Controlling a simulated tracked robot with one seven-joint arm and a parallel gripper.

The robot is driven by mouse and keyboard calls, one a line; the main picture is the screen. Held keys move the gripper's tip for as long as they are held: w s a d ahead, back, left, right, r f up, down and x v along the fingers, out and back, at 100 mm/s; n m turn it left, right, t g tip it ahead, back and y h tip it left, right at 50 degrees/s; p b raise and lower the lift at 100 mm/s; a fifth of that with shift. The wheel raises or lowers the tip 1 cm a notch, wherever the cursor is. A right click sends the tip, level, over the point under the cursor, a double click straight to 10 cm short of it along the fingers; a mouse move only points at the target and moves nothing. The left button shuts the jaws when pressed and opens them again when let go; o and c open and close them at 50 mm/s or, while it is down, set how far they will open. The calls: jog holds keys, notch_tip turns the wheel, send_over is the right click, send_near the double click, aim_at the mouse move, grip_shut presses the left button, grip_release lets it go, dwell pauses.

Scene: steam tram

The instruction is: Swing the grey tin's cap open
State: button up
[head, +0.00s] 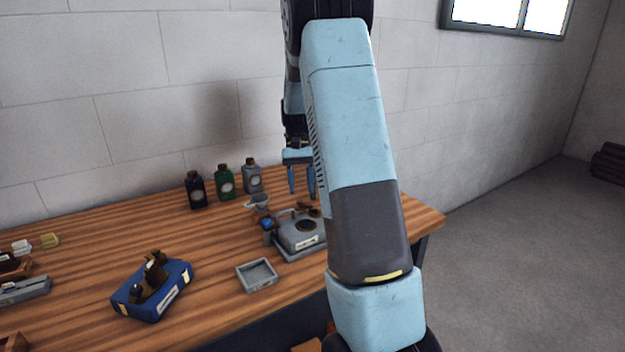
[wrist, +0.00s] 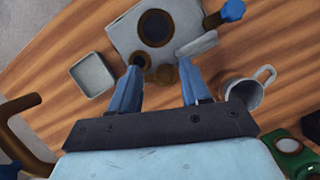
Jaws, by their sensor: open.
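The grey tin (head: 252,179) stands upright at the back of the wooden table, the rightmost of three tins. It has a pale round label and a dark brown cap (head: 250,161) on top. The cap appears to sit down on the neck, but it is too small to be sure. My gripper (head: 302,192) points down, open and empty, to the right of the grey tin and apart from it. In the wrist view my gripper (wrist: 161,68) has its two blue fingers spread above the table. The grey tin is not visible there, perhaps hidden by the gripper body.
A green tin (head: 225,184) and a black tin (head: 195,190) stand left of the grey one. A grey mug (wrist: 245,92) and a grey device (head: 298,234) lie in front. A tray (head: 257,288) and blue box (head: 175,292) are nearer. The wall is close behind.

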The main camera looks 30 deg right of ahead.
jog(key=s+a+r, duration=0.2)
jog(key=s+r, duration=0.5)
jog(key=s, duration=0.5)
jog(key=shift+a+r, duration=0.3)
jog(key=shift+r, duration=0.05)
jog(key=shift+w, duration=0.1)
jog(key=shift+a, duration=0.1)
jog(key=s+a+r+n+t, duration=0.1)
jog(key=s+a+r+t, duration=0.1)
jog(key=s+a+t, duration=0.1)
jog(key=s+a+r+n+t+h, duration=0.1)
jog(key=s+a+r+t, duration=0.2)
jog(key=s+a, duration=0.2)
jog(key=s+a+r+n+t, duration=0.1)
jog(key=s+a+r+t, duration=0.2)
jog(key=s, duration=0.6)
jog(key=shift+a+r+n+t, duration=0.2)
jog(key=shift+a+n+t, duration=0.2)
jog(key=shift+a, duration=0.15)
